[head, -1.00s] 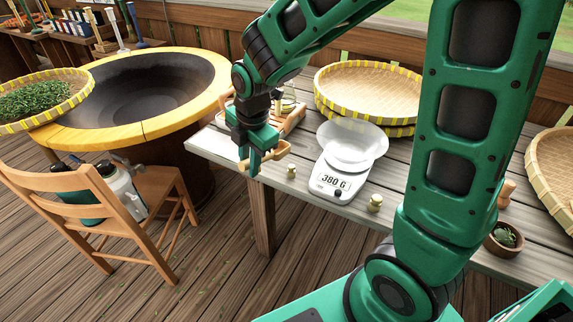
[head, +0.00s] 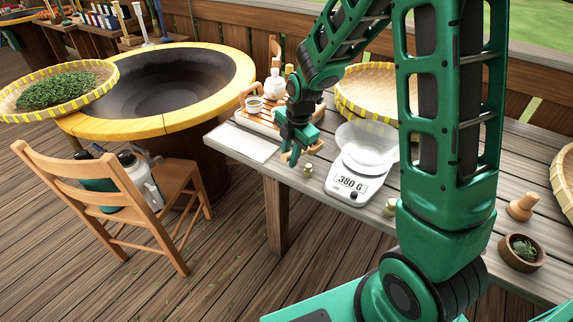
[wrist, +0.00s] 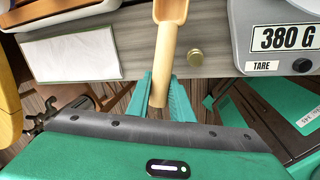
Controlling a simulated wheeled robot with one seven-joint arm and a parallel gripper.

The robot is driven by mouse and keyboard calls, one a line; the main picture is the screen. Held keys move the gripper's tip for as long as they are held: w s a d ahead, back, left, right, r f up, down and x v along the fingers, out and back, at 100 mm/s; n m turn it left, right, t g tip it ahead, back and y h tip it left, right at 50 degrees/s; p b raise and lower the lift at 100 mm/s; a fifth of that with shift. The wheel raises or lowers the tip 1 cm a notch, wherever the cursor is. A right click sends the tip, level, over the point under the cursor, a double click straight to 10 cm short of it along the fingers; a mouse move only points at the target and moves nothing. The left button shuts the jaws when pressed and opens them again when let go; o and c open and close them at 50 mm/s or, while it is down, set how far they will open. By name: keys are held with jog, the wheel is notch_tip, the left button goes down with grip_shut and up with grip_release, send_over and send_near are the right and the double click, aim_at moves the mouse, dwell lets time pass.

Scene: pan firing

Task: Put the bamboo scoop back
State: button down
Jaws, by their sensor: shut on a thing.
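The bamboo scoop (wrist: 166,58) is a light wooden scoop with a round handle. In the wrist view its handle lies between the green fingers of my gripper (wrist: 160,98), and its bowl points up, away from my wrist. My gripper is shut on the handle. In the head view my gripper (head: 294,145) hangs at the table's front edge, left of the scale, with a small part of the scoop (head: 287,155) showing below it.
A white scale (head: 348,178) reading 380 G carries a clear bowl (head: 366,140). Small brass weights (head: 308,170) stand beside it. A white cloth or paper (head: 243,142) lies at the table's left end. A wooden tea tray (head: 262,122) and bamboo baskets (head: 345,112) stand behind.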

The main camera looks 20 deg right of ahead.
jog(key=shift+f, duration=1.6)
jog(key=shift+f, duration=0.1)
jog(key=c, duration=1.6)
grip_release()
jog(key=shift+o, duration=0.2)
notch_tip(320, 180, up, 10)
jog(key=s, duration=0.2)
jog(key=shift+d+r, duration=0.2)
jog(key=shift+d, duration=0.25)
jog(key=s+d+r+m, duration=0.4)
jog(key=s+d+m, duration=0.4)
jog(key=s+d+r+m+g, duration=0.1)
jog(key=s+d+m, duration=0.2)
jog(key=s+m, duration=0.7)
jog(key=s+d+r+m+g, duration=0.1)
jog(key=s+d+r+m, duration=0.1)
jog(key=s+m, duration=0.8)
jog(key=shift+s+d+r+m+h, duration=0.3)
jog(key=shift+s+d, duration=0.6)
jog(key=shift+s, duration=0.05)
